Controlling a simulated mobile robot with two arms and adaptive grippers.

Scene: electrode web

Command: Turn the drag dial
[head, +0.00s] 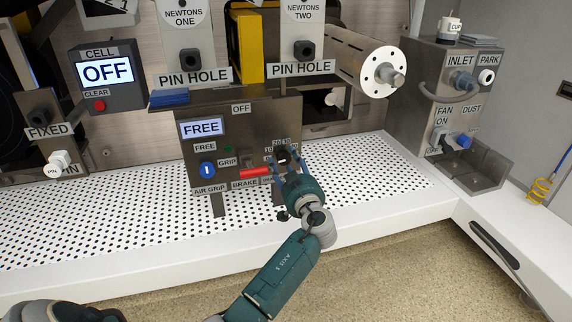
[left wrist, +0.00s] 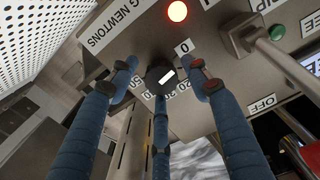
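The drag dial (left wrist: 160,76) is a dark round knob with a white mark on its face, on the grey metal control box. Numbers such as 0, 20 and 50 stand around it in the left wrist view. In the head view the dial (head: 283,155) is partly hidden by my gripper. My left gripper (head: 285,167) is at the box's lower right. Its three blue fingers (left wrist: 160,80) stand around the dial, with gaps visible between the side fingertips and the knob. Whether the lower finger touches it I cannot tell. My right gripper is not in view.
A red brake lever (head: 255,172) sticks out just left of my gripper. The box (head: 240,125) also has a FREE display (head: 202,128) and a blue switch (head: 207,170). A lit red lamp (left wrist: 177,11) is near the dial. The white perforated bench (head: 110,215) is largely clear.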

